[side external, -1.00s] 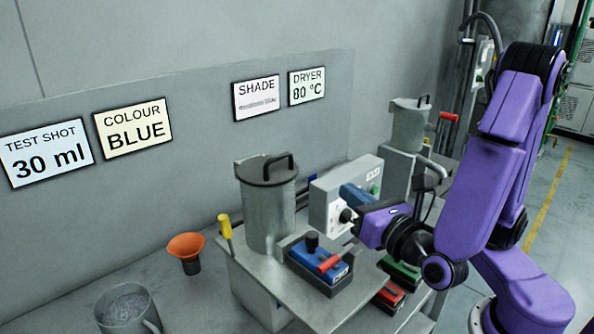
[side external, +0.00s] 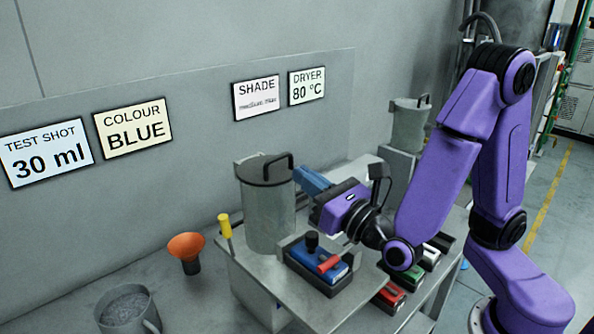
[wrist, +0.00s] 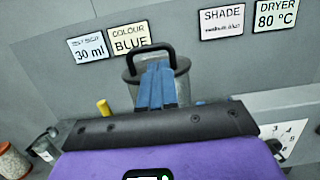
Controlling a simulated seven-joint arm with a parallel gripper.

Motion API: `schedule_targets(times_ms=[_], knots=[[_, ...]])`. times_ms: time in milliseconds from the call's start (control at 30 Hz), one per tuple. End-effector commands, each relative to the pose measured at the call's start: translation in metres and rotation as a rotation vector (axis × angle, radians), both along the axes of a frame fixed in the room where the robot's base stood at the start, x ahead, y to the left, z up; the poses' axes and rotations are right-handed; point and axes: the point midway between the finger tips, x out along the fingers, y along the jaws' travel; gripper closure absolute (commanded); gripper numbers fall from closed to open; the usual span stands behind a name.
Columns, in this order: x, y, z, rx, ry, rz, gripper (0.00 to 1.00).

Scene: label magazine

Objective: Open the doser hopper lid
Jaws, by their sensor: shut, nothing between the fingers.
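The doser hopper is a grey metal cylinder (side external: 270,217) on the bench in the side view. Its dark flat lid (side external: 262,170) is on top, with a black arched handle (side external: 283,163). The lid sits closed. My gripper (side external: 303,175) has blue fingers, shut and empty, just right of the lid and close to its handle. In the wrist view the shut blue fingers (wrist: 156,82) point at the hopper (wrist: 183,84), in front of the black handle (wrist: 150,47). I cannot tell whether they touch it.
A blue magazine with a red lever (side external: 320,264) sits in front of the hopper. An orange funnel (side external: 186,247), a yellow-handled tool (side external: 225,228) and a grey cup (side external: 128,311) stand to the left. A second canister (side external: 408,127) stands behind my arm. Signs hang on the wall.

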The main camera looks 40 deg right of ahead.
Motion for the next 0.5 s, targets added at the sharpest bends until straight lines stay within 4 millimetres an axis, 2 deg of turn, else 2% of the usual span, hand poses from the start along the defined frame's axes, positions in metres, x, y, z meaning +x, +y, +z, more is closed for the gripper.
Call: schedule_targets(times_ms=[200, 500], knots=[[0.022, -0.001, 0.004, 0.001, 0.000, -0.003, 1.00], [0.028, 0.000, 0.006, -0.001, 0.000, 0.000, 1.00]])
